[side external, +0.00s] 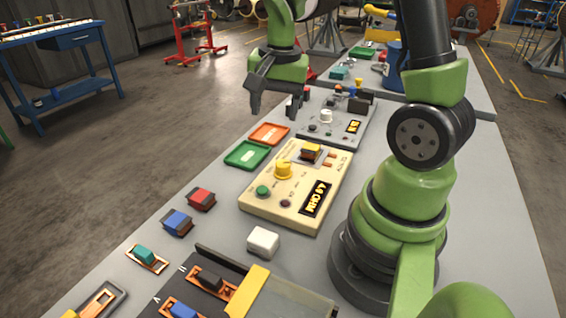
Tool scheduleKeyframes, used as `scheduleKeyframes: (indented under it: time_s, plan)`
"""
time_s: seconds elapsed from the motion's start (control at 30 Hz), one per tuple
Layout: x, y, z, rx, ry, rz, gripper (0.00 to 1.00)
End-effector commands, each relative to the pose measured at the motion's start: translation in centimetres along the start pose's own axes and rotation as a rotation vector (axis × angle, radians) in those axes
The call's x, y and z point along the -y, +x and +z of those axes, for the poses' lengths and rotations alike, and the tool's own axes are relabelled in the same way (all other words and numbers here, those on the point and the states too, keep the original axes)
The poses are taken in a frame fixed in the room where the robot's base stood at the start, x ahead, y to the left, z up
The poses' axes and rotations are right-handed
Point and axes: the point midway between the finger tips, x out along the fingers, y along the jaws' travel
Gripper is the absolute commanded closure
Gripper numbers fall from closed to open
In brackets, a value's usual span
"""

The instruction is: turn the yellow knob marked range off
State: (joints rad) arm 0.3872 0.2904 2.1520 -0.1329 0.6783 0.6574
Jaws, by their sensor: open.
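A yellow knob (283,169) stands on the upper left part of a cream instrument box (262,208) in the middle of the bench. Markings are printed around the knob, but they are too small to read. My gripper (277,108) is open and empty. It hangs above the bench, beyond the box and up from the knob in the picture, apart from it.
A green tray (247,155) and an orange tray (269,134) lie beyond the box's left side. A grey instrument box (330,122) stands behind.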

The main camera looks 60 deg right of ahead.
Motion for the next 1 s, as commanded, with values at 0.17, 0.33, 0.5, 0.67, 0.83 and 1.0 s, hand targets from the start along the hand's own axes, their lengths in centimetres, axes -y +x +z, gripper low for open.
scheduleKeyframes:
  time_s: [0.17, 0.33, 0.5, 0.67, 0.83, 1.0]
  plan:
    - [-1.2, 4.1, -1.9, 0.039, 0.145, 0.087, 0.39]
    - [-1.7, 5.6, -2.4, 0.048, 0.186, 0.11, 0.39]
    - [-2.0, 7.9, -2.1, 0.053, 0.186, 0.114, 0.39]
    - [-2.3, 10.8, -1.9, 0.053, 0.184, 0.113, 0.39]
    - [-2.5, 13.4, -1.8, 0.051, 0.184, 0.11, 0.39]
    - [-2.6, 14.7, -1.8, 0.049, 0.184, 0.107, 0.39]
